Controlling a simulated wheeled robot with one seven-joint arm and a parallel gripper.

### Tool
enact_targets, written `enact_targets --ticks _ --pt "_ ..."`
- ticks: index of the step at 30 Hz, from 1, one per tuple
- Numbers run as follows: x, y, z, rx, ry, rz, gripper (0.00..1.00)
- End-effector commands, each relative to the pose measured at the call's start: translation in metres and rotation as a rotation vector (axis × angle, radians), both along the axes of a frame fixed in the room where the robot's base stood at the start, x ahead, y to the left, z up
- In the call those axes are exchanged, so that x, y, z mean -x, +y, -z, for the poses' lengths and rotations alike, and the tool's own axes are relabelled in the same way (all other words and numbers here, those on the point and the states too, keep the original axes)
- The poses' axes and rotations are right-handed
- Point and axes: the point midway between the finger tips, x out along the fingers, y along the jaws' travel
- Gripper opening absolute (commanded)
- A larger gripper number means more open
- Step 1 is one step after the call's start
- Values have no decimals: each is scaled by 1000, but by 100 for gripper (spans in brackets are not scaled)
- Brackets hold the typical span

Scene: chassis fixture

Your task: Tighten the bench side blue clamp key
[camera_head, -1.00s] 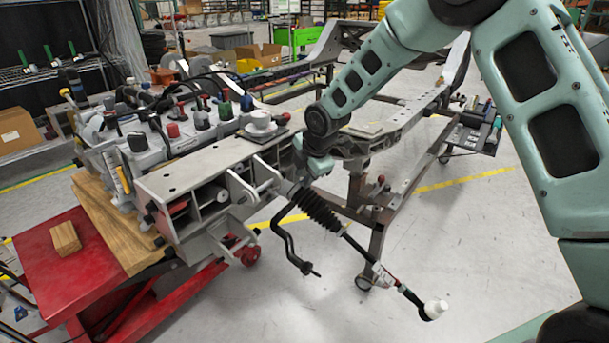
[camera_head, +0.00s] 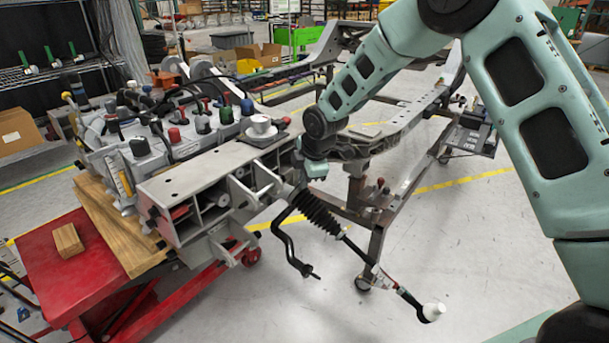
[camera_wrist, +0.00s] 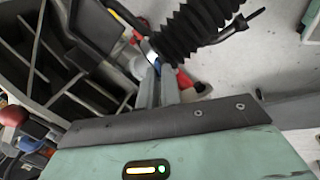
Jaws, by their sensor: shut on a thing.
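My gripper (camera_wrist: 157,82) is shut, with its narrow fingers pointing up the wrist view. A small blue piece (camera_wrist: 157,67) shows at the fingertips; I take it to be the blue clamp key, mostly hidden by the fingers. In the head view my gripper reaches the right end of the grey metal fixture (camera_head: 180,185), beside the top of the black ribbed bellows (camera_head: 320,213). The key cannot be made out there, as my wrist covers it. The bellows (camera_wrist: 195,28) lie just beyond the fingertips in the wrist view.
A bent black bar (camera_head: 290,248) and a rod with a white end (camera_head: 432,312) hang off the fixture. A white cup (camera_head: 260,124) stands on top. A red cart (camera_head: 60,275) carries a wood block (camera_head: 67,240). Floor at lower right is open.

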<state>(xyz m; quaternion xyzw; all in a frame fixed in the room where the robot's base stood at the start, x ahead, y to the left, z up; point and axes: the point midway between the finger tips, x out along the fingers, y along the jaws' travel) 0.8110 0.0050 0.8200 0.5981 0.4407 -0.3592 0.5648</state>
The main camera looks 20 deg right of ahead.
Motion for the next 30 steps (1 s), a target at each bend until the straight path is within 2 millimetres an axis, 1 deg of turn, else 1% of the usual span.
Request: enact_targets --ticks 4,30 --pt "-1 1 -3 -49 35 127 0" --pt "-7 -2 -3 -332 240 876 0"
